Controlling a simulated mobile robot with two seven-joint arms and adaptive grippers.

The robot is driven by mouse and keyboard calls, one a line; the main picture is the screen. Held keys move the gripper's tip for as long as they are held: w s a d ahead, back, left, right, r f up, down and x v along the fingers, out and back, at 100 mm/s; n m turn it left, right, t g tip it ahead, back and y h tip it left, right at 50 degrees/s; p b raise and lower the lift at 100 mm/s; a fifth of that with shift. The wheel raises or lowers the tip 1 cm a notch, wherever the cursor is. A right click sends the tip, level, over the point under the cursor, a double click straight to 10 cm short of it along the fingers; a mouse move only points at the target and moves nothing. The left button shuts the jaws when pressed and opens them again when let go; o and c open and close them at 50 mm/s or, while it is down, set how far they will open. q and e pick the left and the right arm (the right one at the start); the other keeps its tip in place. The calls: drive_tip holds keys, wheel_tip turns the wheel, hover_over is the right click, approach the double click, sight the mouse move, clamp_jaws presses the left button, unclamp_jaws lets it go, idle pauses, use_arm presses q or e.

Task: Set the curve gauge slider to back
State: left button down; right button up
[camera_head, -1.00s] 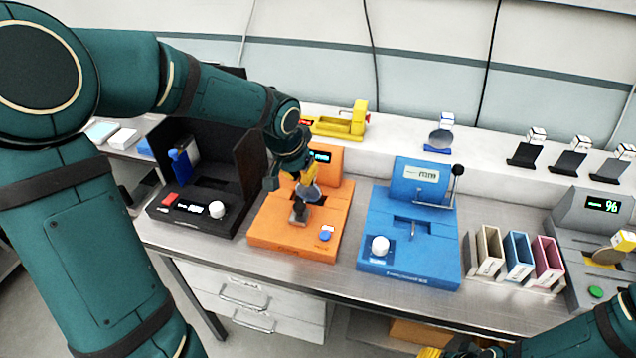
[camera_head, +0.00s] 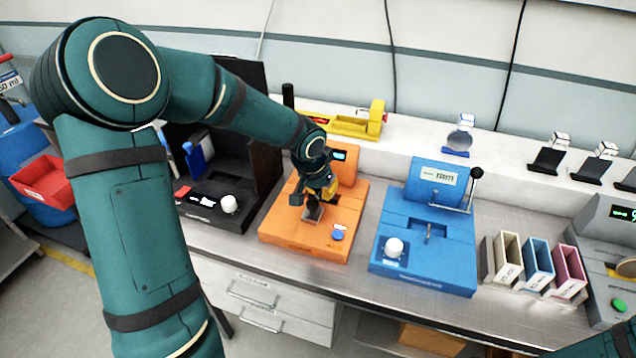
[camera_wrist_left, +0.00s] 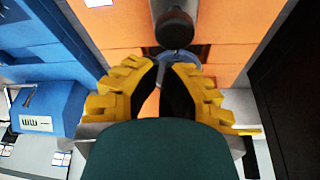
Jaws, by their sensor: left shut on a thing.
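The orange gauge (camera_head: 290,232) stands on the bench, with a small lit display (camera_head: 339,155) at its back and a blue button (camera_head: 338,235) at its front right. My left gripper (camera_head: 326,191) is low over its middle. In the left wrist view the yellow fingers (camera_wrist_left: 168,72) are closed in around a blue-rimmed lens (camera_wrist_left: 180,57); the exact contact is partly hidden. A dark rounded post (camera_wrist_left: 174,27) rises just beyond the fingertips; it also shows in the head view (camera_head: 312,210). I cannot tell which part is the slider. My right gripper is out of view.
A black device (camera_head: 215,212) stands close on the left, its tall panel beside my forearm. A blue gauge (camera_head: 425,258) with a lever stands to the right. Coloured bins (camera_head: 538,262) and a grey device (camera_head: 612,240) are further right. A yellow device (camera_head: 350,125) sits on the shelf behind.

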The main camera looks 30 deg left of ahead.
sight(319, 215)
use_arm(q)
drive_tip(key=shift+x, duration=0.9)
drive_tip(key=s+b, duration=0.1)
drive_tip(key=s, duration=0.1)
drive_tip(key=s+d+b, duration=0.1)
drive_tip(key=s, duration=0.1)
drive_tip(key=shift+s+d, duration=0.1)
drive_tip(key=shift+s, duration=0.4)
